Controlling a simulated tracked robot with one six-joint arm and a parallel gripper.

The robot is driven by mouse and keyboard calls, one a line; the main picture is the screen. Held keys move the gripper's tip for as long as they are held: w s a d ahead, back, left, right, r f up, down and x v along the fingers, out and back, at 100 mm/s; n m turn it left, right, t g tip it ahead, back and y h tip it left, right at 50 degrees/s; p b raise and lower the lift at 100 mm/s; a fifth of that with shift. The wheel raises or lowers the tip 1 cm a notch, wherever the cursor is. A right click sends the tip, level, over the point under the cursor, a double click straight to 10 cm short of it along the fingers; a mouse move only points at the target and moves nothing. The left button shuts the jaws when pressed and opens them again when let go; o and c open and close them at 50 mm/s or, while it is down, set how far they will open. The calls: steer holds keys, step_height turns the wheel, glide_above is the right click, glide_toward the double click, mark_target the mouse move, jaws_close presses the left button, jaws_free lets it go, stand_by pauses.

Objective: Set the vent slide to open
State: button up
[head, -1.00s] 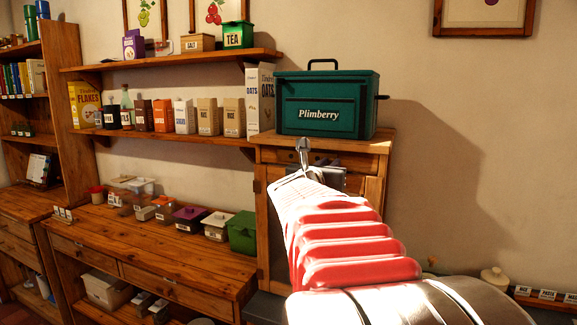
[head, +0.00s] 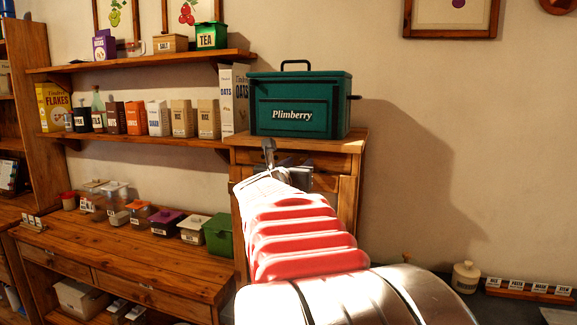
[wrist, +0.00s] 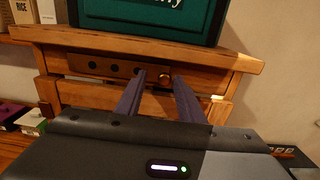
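The vent slide shows in the wrist view as a dark strip (wrist: 105,67) with several round holes, set in the pine cabinet (wrist: 52,60) under its top board. The knob appears in the gap between the fingertips, nearer the right finger. I cannot tell whether the fingertips reach past it; no contact is clear. In the head view my arm hides the slide and most of the cabinet front (head: 347,200).
A green Plimberry bin (head: 300,105) stands on the cabinet top. Shelves (head: 140,137) with boxes and jars are to the left, above a pine counter (head: 120,255) with lidded containers. A dark surface with a white jar (head: 465,277) is at the lower right.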

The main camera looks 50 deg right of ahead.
steer(key=v, duration=1.4)
steer(key=shift+d, duration=0.1)
stand_by(0.5)
steer(key=s+a+f+m+g+y, duration=0.15)
steer(key=a+f+m+y, duration=0.3)
steer(key=f+m, duration=0.45)
steer(key=s+a+f+m+g+y, duration=0.1)
steer(key=s+a+f+m+y, duration=0.2)
steer(key=a+f+m, duration=0.5)
steer(key=s+a+f+m+y, duration=0.1)
steer(key=a+f+y, duration=0.2)
steer(key=a, duration=0.5)
steer(key=s+a+f+m+t+y, duration=0.1)
steer(key=a+f+m+y, duration=0.1)
steer(key=a, duration=0.7)
steer(key=a+f+m+t+y, duration=0.1)
steer(key=a+f+y, duration=0.3)
steer(key=a+f, duration=0.2)
steer(key=a, duration=0.2)
steer(key=shift+s+a+m, duration=0.4)
